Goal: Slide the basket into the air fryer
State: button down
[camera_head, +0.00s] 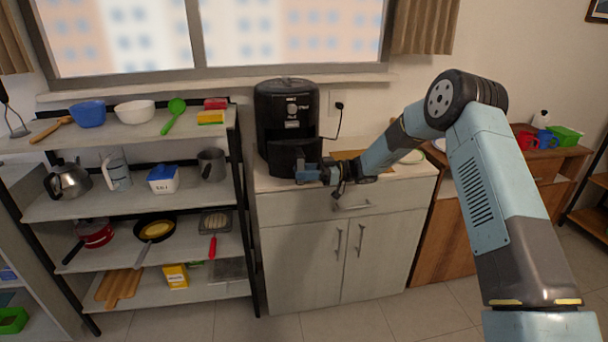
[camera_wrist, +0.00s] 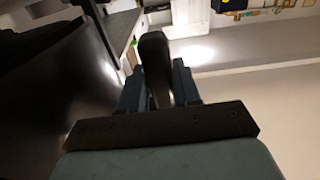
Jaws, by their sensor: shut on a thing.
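The black air fryer (camera_head: 288,112) stands on the white cabinet's top against the wall under the window. Its basket (camera_head: 284,158) shows as the lower front part, dark against the dark body, so how far in it sits is hard to tell. My gripper (camera_head: 308,172) is at the basket's front. In the wrist view my gripper (camera_wrist: 158,88) is shut on the dark basket handle (camera_wrist: 154,58), with a finger on each side of it. The dark curved surface at the left of the wrist view seems to be the fryer or basket side.
The cabinet top (camera_head: 410,170) has a wooden board (camera_head: 348,155) behind my arm. A power cord (camera_head: 338,122) runs from the fryer to the wall socket. A shelf rack (camera_head: 140,205) with kitchenware stands at left. A wooden sideboard (camera_head: 545,165) with cups stands at right.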

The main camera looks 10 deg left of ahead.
aim_at(315, 161)
jog(key=shift+w+a, duration=0.5)
jog(key=shift+w, duration=0.6)
jog(key=shift+w+a, duration=0.5)
jog(key=shift+w, duration=0.65)
jog(key=shift+w+a, duration=0.5)
jog(key=shift+w, duration=0.6)
dwell(0.5)
jog(key=c, duration=0.7)
grip_release()
jog(key=shift+d, duration=0.15)
jog(key=shift+v, duration=4.05)
jog(key=shift+c, duration=0.3)
